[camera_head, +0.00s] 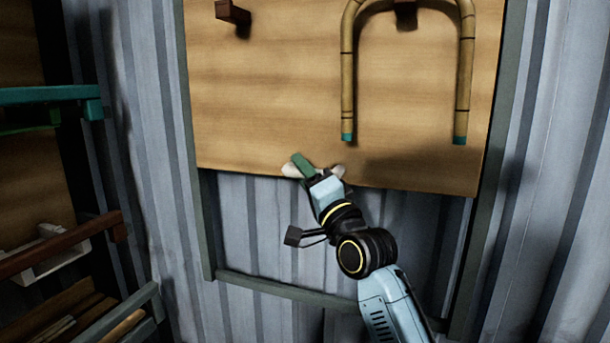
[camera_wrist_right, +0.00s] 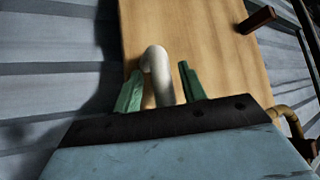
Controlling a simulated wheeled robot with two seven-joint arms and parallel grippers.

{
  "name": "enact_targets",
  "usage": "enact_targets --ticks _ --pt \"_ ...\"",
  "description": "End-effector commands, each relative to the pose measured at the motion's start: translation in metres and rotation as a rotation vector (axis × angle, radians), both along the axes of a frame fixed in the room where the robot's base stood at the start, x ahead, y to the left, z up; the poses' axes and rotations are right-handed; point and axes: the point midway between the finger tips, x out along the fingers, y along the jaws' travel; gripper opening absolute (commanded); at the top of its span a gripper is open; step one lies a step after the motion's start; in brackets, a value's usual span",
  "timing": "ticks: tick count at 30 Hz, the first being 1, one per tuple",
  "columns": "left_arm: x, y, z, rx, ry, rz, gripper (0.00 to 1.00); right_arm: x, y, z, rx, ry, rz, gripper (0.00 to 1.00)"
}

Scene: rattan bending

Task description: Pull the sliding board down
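The sliding board (camera_head: 270,100) is a large light-wood panel in a dark green frame on the wall; it also shows in the right wrist view (camera_wrist_right: 205,50). A white curved handle (camera_head: 290,170) is at its lower edge, partly hidden by my right gripper (camera_head: 306,170). In the right wrist view the handle (camera_wrist_right: 158,75) stands between the two green fingers of that gripper (camera_wrist_right: 160,88). A gap shows beside the right-hand finger, so the gripper is open around the handle. Whether the other finger touches it I cannot tell. My left gripper is in neither view.
A bent rattan piece (camera_head: 465,70) with teal ends hangs on the board's upper right from a brown peg (camera_head: 405,15). Another brown peg (camera_head: 233,13) is at upper left. Below the board, the frame's crossbar (camera_head: 290,288) spans bare corrugated wall. A rack (camera_head: 65,250) stands left.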

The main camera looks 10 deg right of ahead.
Motion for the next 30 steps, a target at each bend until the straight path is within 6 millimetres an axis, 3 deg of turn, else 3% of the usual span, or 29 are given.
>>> enact_targets --ticks 10,24,30 --pt "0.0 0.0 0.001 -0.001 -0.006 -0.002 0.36 -0.013 -0.006 -0.006 0.001 -0.001 -0.001 0.41" --pt "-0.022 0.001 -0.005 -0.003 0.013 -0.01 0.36 -0.095 -0.037 -0.042 -0.001 0.001 -0.001 0.41" --pt "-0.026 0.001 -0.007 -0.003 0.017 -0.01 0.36 -0.112 -0.044 -0.05 -0.001 0.0 0.0 0.41"
